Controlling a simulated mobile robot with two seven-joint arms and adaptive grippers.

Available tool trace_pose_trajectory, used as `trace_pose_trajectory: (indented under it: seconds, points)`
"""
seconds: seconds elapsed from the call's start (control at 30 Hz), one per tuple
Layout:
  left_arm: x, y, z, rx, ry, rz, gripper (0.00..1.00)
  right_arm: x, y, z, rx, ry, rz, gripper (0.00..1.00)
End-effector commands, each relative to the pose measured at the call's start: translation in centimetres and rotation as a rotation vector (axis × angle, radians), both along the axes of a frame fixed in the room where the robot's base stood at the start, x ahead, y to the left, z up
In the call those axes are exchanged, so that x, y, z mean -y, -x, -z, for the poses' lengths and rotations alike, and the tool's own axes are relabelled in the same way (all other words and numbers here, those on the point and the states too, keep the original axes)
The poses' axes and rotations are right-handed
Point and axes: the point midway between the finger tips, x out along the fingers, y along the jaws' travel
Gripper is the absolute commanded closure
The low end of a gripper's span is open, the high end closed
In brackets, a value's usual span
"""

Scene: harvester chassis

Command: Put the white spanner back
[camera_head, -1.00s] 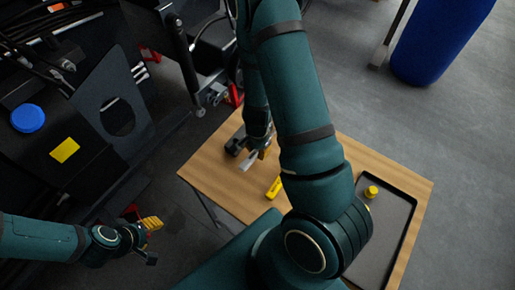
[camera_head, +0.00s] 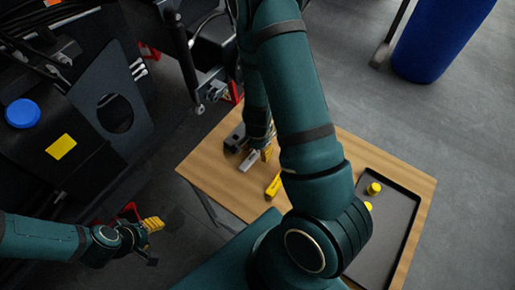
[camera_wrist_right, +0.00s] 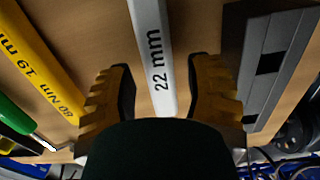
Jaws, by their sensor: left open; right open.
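The white spanner (camera_wrist_right: 152,45), marked "22 mm", lies on the wooden table. In the right wrist view it runs between the yellow fingers of my right gripper (camera_wrist_right: 160,92), which is open with gaps on both sides. In the head view, a pale end of the spanner (camera_head: 249,161) shows beside my right gripper (camera_head: 259,155); the arm hides much of this area. My left gripper (camera_head: 154,240) is open and empty, left of the table and away from the spanner.
A yellow spanner (camera_wrist_right: 40,65) lies left of the white one, with a green-handled tool (camera_wrist_right: 14,114) beyond. A dark grey slotted block (camera_wrist_right: 270,65) is close on the right. A dark tray (camera_head: 393,215) with yellow caps occupies the table's right side. The harvester chassis (camera_head: 105,85) stands left.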

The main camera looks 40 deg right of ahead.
Motion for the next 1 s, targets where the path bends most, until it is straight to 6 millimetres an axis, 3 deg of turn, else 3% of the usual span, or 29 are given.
trace_pose_trajectory:
  seconds: [0.17, 0.7, 1.0]
  points:
    - [0.0, 0.0, 0.0, 0.000, 0.000, 0.000, 0.53, 0.0, -0.1, -0.8, 0.001, 0.002, -0.002, 0.48]
    - [0.0, 0.0, 0.0, 0.000, 0.000, 0.000, 0.53, -0.1, -0.1, -8.4, 0.004, 0.001, -0.005, 0.48]
    - [0.0, 0.0, 0.0, 0.000, 0.000, 0.000, 0.53, 0.0, 0.0, -11.4, 0.002, 0.001, -0.002, 0.48]
